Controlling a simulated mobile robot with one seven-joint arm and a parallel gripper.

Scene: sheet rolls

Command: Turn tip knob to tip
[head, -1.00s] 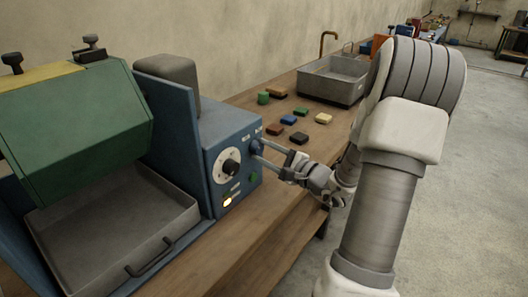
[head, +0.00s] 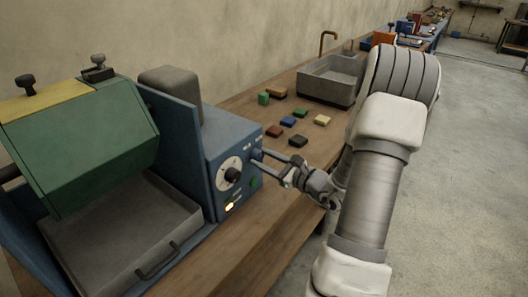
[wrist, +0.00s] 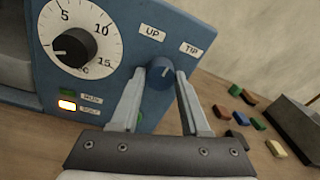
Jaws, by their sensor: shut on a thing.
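The tip knob (wrist: 160,73) is a round blue knob on the front panel of a blue machine (head: 221,140). The labels UP (wrist: 152,32) and TIP (wrist: 190,48) stand above it. A small pale mark shows on the knob's face, toward its right side; I cannot tell exactly which label it points at. My gripper (wrist: 160,76) is shut on the knob, with one finger on each side. In the head view my gripper (head: 258,158) reaches the panel from the right, and the fingers partly hide the knob.
A grey tray (head: 125,240) lies under the green hopper (head: 80,140). Several coloured blocks (head: 288,121) and a grey basin (head: 331,82) are farther along the bench.

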